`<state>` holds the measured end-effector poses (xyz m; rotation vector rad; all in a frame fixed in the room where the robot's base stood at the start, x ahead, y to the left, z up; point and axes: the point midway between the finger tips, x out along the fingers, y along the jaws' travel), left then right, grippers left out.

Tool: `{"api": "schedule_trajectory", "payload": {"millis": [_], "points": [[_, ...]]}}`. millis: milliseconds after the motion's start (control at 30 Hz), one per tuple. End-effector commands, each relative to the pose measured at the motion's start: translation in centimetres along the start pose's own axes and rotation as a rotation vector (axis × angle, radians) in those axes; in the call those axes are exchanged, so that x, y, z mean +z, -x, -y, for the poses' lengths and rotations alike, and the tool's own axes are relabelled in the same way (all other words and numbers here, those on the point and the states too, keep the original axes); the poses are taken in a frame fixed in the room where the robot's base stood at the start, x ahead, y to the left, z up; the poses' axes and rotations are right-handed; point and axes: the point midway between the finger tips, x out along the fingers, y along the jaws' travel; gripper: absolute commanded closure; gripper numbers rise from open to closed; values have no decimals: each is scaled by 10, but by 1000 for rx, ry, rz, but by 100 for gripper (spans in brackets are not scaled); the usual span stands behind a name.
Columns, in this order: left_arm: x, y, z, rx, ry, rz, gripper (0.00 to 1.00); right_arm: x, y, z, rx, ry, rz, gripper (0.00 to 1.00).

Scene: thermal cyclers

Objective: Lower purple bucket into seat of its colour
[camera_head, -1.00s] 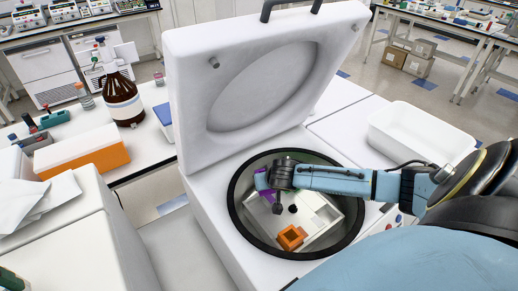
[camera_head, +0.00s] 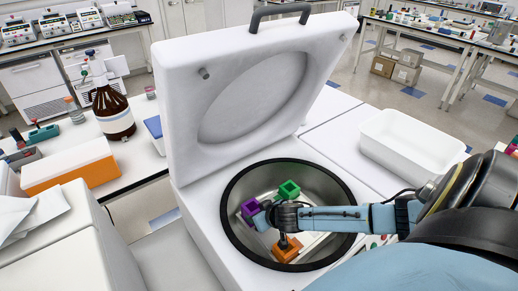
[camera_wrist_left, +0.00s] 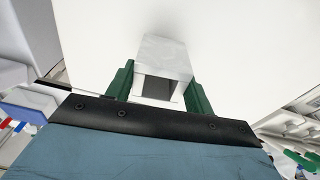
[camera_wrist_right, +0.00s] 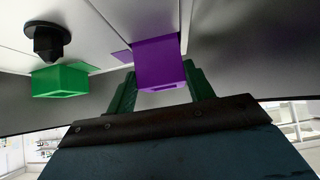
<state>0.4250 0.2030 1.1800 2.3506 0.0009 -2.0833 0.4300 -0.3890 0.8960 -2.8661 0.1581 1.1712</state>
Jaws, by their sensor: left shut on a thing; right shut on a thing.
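The purple bucket (camera_head: 250,210) is at the left side of the round bowl, inside the open centrifuge. My right gripper (camera_head: 264,214) is shut on it; the right wrist view shows the purple bucket (camera_wrist_right: 160,62) between the green fingertips (camera_wrist_right: 158,85). A green bucket (camera_head: 288,189) and an orange bucket (camera_head: 287,249) are also in the bowl. My left gripper (camera_wrist_left: 160,88) is shut on a pale grey block (camera_wrist_left: 162,58).
The bowl's black rim (camera_head: 231,228) surrounds my right gripper. The raised lid (camera_head: 187,120) stands behind the bowl. A dark knob (camera_wrist_right: 47,40) stands out from the rotor near the green bucket. A white tray (camera_head: 412,138) lies to the right of the centrifuge.

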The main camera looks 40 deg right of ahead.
Motion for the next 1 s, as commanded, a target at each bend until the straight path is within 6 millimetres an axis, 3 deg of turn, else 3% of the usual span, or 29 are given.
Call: {"api": "schedule_trajectory", "payload": {"millis": [133,500,533,700,1000], "points": [[0,-3,0,1,0,-2,81,11,-12,0,0,-2,-1,100],[0,-5,0,1,0,-2,81,14,-15,0,0,-2,-1,100],[0,-5,0,1,0,-2,81,16,-15,0,0,-2,1,46],[0,-4,0,1,0,-2,81,15,-14,0,0,-1,1,26],[0,-3,0,1,0,-2,81,13,-13,0,0,-1,0,26]]}}
